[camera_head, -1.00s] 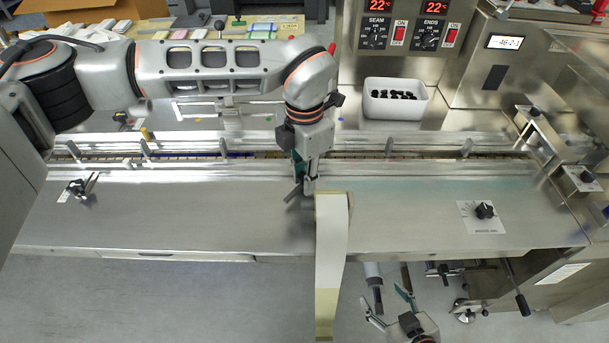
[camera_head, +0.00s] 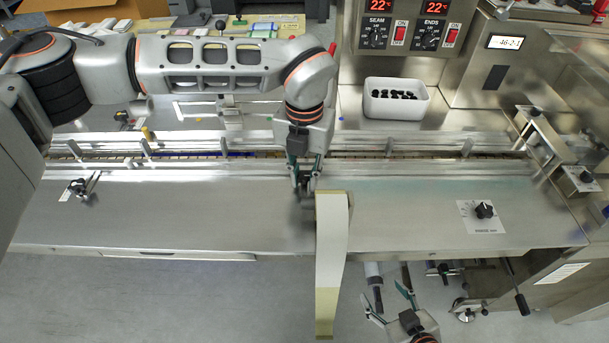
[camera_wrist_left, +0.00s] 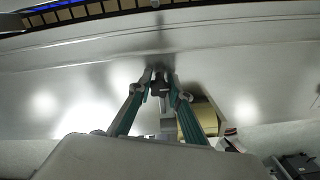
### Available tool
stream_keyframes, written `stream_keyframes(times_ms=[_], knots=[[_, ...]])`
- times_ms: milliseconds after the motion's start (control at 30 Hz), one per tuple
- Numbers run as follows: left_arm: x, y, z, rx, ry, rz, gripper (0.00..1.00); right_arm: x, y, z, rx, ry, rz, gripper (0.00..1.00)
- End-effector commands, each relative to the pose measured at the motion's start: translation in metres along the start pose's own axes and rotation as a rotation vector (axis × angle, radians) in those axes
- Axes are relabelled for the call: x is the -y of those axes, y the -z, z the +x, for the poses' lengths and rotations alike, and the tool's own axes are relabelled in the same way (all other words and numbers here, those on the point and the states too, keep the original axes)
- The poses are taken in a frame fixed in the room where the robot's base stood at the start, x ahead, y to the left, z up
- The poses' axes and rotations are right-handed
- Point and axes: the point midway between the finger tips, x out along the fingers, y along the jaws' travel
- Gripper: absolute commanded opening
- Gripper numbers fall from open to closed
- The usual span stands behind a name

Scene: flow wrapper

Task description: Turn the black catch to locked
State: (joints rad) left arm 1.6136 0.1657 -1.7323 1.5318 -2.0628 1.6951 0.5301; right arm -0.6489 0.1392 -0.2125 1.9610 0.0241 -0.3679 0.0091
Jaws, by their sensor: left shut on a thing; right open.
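My left gripper (camera_head: 304,180) points down at the metal deck, just left of the top of the pale film strip. In the left wrist view its fingertips (camera_wrist_left: 160,88) are shut on a small dark piece (camera_wrist_left: 160,83), which looks like the black catch. The fingers cover much of it, so its turned position cannot be read. My right gripper (camera_head: 390,304) is open and empty at the bottom, below the deck's front edge.
The film strip (camera_head: 332,240) hangs over the deck's front edge. A black knob (camera_head: 485,210) on a white plate is at right. A small black clamp (camera_head: 78,187) sits at far left. A white bin (camera_head: 396,108) of black pieces stands behind. The deck (camera_head: 190,215) is clear at left.

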Motion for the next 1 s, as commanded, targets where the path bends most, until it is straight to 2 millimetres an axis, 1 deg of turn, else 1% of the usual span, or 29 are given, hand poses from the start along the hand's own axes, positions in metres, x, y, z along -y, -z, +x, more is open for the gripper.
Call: stream_keyframes(times_ms=[500,533,567,867,1000], knots=[[-0.0002,-0.0012,-0.0012,0.003,0.000,-0.020,0.00,0.0000,-0.0009,0.0001,0.002,0.000,0.000,0.60],[-0.0002,-0.0012,-0.0012,0.004,0.000,-0.020,0.24,0.0000,-0.0007,0.0001,0.001,0.000,0.000,0.60],[-0.0002,-0.0012,-0.0012,0.003,0.000,-0.020,0.27,-0.0001,-0.0004,0.0001,0.001,0.000,0.000,0.60],[-0.0002,-0.0005,-0.0008,0.001,0.000,-0.019,0.27,-0.0013,0.0015,-0.0003,-0.002,-0.001,-0.002,0.60],[-0.0002,-0.0008,-0.0086,0.002,0.000,-0.019,0.27,-0.0013,0.0006,-0.0002,-0.001,-0.001,-0.003,0.60]])
